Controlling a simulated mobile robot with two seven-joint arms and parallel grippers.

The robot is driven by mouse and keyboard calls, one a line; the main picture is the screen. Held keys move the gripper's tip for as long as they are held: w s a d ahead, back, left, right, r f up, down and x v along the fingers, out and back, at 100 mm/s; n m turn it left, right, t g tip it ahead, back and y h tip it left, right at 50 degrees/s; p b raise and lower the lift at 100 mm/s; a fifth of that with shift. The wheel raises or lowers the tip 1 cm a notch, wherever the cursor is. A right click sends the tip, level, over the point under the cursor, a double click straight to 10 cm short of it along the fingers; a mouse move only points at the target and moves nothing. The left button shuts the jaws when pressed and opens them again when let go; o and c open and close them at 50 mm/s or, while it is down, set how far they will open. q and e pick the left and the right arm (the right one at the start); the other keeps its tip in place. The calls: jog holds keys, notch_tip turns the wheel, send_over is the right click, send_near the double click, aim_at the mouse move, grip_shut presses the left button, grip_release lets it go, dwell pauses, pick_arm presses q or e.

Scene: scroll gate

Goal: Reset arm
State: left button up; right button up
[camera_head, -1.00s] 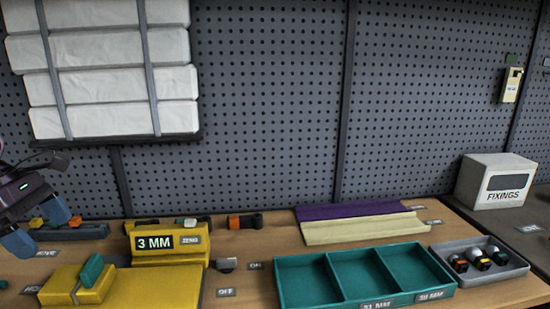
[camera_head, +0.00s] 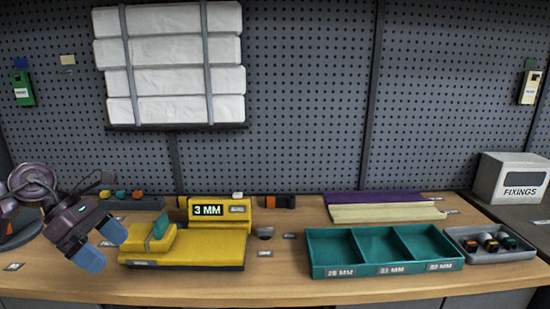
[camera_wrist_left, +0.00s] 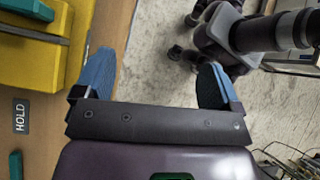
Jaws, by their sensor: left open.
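My left gripper (camera_head: 100,246) is open and empty, with two blue fingertips, left of the yellow gauge device (camera_head: 205,254) in the head view. In the left wrist view its fingers (camera_wrist_left: 155,85) are spread wide with nothing between them, over the table edge and the floor. The yellow device has a display reading 3 MM (camera_head: 208,211) and a teal lever (camera_head: 160,227) on its front block. Part of it shows in the left wrist view (camera_wrist_left: 50,60), apart from the fingers. My right gripper is not in view.
A teal tray (camera_head: 350,234) with three labelled compartments stands right of the device. A grey tray (camera_head: 515,252) holds several small parts. Purple and cream strips (camera_head: 385,213) lie behind. A FIXINGS box (camera_head: 512,178) stands far right.

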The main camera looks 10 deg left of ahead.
pick_arm(q)
jog(key=s+d+f+n+t+h, duration=0.15)
jog(key=d+f+n+t, duration=0.25)
jog(key=f+n+t, duration=0.55)
jog(key=s+d+f+n+t+h, duration=0.1)
jog(key=d+f+n+t+h, duration=0.2)
jog(key=n, duration=1.1)
jog(key=s+d+f+n+g+y, duration=0.1)
jog(key=s+d+f+n+y, duration=0.2)
jog(key=s+f+n+y, duration=0.3)
jog(key=s+d+f+n+g+y+p, duration=0.1)
jog(key=s+f+n+y, duration=0.5)
jog(key=f+n, duration=0.9)
jog(key=s+d+n+g, duration=0.1)
jog(key=s+d+n, duration=0.1)
jog(key=s+n, duration=0.1)
jog(key=shift+n+y, duration=0.35)
jog(key=shift+f, duration=0.1)
jog(key=shift+c, duration=0.3)
